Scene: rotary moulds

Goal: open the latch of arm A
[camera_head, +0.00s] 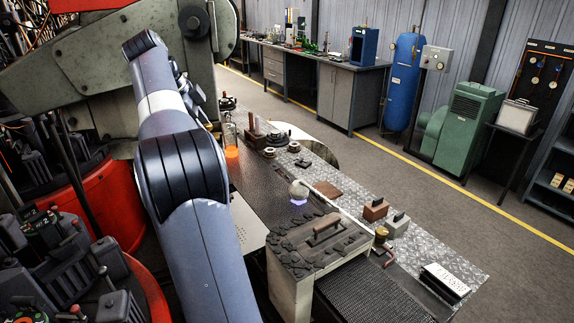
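A large worn grey-green machine arm (75,75) fills the upper left and joins a grey upright with a round hub. Its letter does not show, so I cannot tell whether it is arm A. I cannot make out a latch; it may be hidden behind my arm. My own grey arm rises from the bottom centre and bends at the top beside the machine's upright. The end of my arm, with my gripper (199,98), is small, dark and partly hidden behind my forearm. I cannot see its fingers clearly or whether it touches anything.
Red round mould carriers (95,205) with dark moulds crowd the left. A metal-topped workbench (420,235) with tools, blocks and an orange-filled jar (231,150) stands right of my arm. Open floor (440,195) lies beyond, with a blue tank (403,80) and green machine (460,125) by the wall.

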